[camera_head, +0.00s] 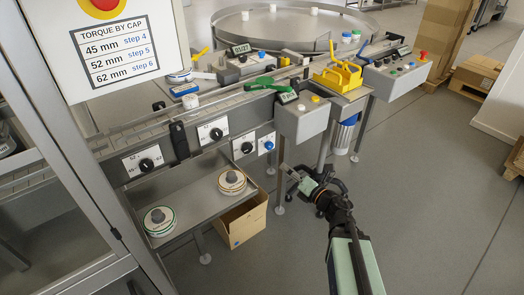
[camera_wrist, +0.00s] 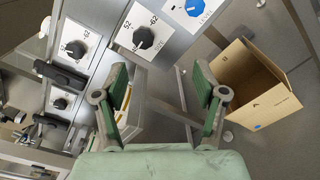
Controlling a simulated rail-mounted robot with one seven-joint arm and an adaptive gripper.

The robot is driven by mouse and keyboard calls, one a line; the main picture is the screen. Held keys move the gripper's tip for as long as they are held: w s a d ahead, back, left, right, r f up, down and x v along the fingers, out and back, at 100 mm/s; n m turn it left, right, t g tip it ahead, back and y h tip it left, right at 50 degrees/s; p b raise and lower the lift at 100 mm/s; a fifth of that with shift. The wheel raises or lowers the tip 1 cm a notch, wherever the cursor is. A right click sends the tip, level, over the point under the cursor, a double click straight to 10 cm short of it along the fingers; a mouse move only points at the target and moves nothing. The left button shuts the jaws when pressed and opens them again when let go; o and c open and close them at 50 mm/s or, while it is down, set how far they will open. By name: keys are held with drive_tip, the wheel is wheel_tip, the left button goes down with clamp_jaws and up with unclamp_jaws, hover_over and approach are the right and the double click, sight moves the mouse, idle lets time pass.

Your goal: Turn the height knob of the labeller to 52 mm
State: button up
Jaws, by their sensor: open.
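Three black knobs on white scale plates sit along the front of the line: a left knob (camera_head: 146,164), a middle knob (camera_head: 216,134) and a right knob (camera_head: 247,147). I cannot read which one is the labeller's height knob. In the wrist view, the right knob (camera_wrist: 143,38) has 52 and 62 on its plate; the middle knob (camera_wrist: 75,48) and left knob (camera_wrist: 60,103) are farther left. Their pointer settings are unclear. My gripper (camera_head: 287,171) is open and empty, to the right of and below the knobs. Its spread fingers (camera_wrist: 161,82) touch no knob.
A blue knob (camera_head: 269,145) is right of the black ones. Label reels (camera_head: 232,182) lie on the shelf below. An open cardboard box (camera_head: 242,218) stands on the floor. A sign (camera_head: 117,50) lists 45, 52 and 62 mm.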

drive_tip(key=s+a+n+g+y, duration=0.1)
drive_tip(key=s+a+n+y, duration=0.1)
drive_tip(key=n, duration=0.1)
approach(249, 150)
drive_tip(key=x, duration=0.9)
drive_tip(key=shift+w+a+r, duration=0.1)
drive_tip(key=shift+a+r, duration=0.05)
drive_tip(key=shift+a, duration=0.05)
drive_tip(key=c, duration=1.1)
